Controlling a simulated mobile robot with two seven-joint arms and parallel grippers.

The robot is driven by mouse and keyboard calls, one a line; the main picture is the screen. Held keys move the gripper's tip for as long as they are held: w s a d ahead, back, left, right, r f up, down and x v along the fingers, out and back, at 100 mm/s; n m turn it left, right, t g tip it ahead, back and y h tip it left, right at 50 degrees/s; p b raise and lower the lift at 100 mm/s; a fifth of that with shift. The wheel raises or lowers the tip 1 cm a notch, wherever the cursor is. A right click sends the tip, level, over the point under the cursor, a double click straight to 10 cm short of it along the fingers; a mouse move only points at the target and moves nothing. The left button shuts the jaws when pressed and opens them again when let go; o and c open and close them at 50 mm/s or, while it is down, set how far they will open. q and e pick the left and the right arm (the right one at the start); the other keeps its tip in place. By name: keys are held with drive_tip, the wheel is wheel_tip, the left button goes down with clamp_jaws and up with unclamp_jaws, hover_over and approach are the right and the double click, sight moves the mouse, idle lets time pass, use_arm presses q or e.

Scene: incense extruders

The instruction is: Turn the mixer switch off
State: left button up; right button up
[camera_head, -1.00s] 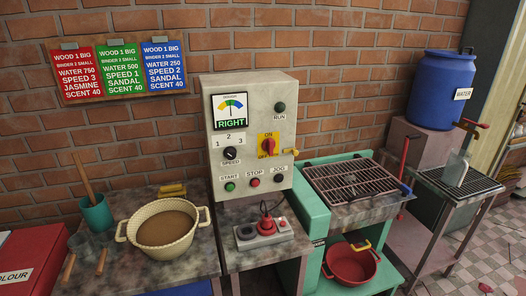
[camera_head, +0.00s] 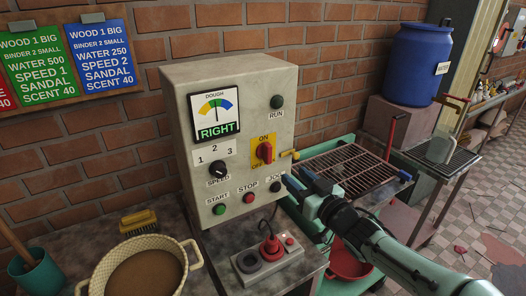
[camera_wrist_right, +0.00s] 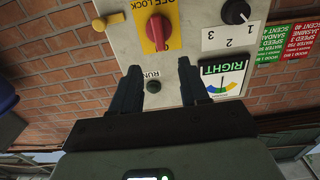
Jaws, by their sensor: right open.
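The mixer switch (camera_head: 264,152) is a red rotary knob on a yellow plate marked ON and OFF, on the front of the grey control box (camera_head: 180,100). Its handle looks roughly upright in the head view. The switch also shows upside down in the right wrist view (camera_wrist_right: 157,30), just beyond my fingertips. My right gripper (camera_head: 290,180) is in front of the box's lower right part, below and right of the switch. In the right wrist view its two fingers (camera_wrist_right: 158,70) are apart with nothing between them. My left gripper is not in view.
The box also carries the speed dial (camera_head: 217,169), a RUN lamp (camera_head: 277,102), and START, STOP and JOG buttons. A yellow peg (camera_head: 289,155) sticks out at its right edge. A pedestal with a red plug (camera_head: 270,248) stands below. A grill rack (camera_head: 345,168) is to the right.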

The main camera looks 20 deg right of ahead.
sight(270, 154)
drive_tip(key=w, duration=0.4)
drive_tip(key=w+a+p, duration=0.1)
drive_tip(key=w, duration=0.7)
drive_tip(key=shift+w+a, duration=0.35)
clamp_jaws()
